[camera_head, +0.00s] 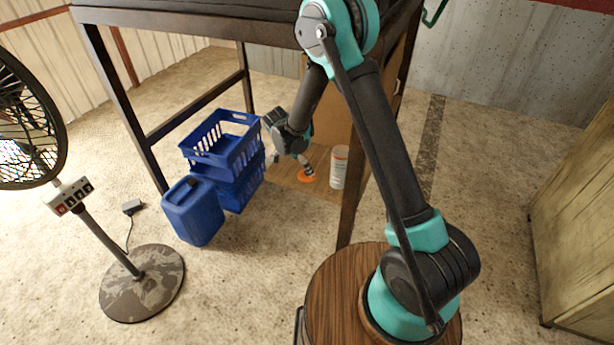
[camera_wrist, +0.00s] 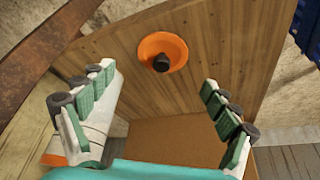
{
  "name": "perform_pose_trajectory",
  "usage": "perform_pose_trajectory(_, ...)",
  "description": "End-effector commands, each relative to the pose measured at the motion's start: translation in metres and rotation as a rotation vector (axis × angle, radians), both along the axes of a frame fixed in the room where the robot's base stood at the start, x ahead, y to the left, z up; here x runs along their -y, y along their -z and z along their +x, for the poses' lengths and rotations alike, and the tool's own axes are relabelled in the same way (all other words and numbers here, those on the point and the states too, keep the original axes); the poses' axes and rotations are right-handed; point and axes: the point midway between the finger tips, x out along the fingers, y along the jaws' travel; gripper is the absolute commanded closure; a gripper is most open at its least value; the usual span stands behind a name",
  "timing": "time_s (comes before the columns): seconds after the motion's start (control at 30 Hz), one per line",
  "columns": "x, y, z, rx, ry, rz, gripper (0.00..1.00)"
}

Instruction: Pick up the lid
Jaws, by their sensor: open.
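The orange lid (camera_wrist: 177,49) has a black knob in its middle and lies on a wooden board. It also shows in the head view (camera_head: 306,179), low under the dark table frame. My gripper (camera_wrist: 156,78) is open and empty.
A white canister (camera_head: 339,168) stands just right of the lid. Blue crates (camera_head: 225,145) are stacked to the left, with a blue jerrycan (camera_head: 193,211) in front. A table leg (camera_head: 352,205) stands close to the canister. A fan stand (camera_head: 142,283) is at the far left.

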Motion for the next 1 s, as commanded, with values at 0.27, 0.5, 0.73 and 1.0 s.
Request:
perform_pose_trajectory(0.27, 0.007, 0.035, 0.008, 0.0, 0.001, 0.0, 0.12)
perform_pose_trajectory(0.5, 0.011, 0.046, 0.011, 0.0, 0.0, 0.0, 0.12)
perform_pose_trajectory(0.73, 0.011, 0.046, 0.01, 0.0, 0.0, 0.0, 0.21)
perform_pose_trajectory(1.0, 0.011, 0.045, 0.01, 0.0, 0.0, 0.0, 0.55)
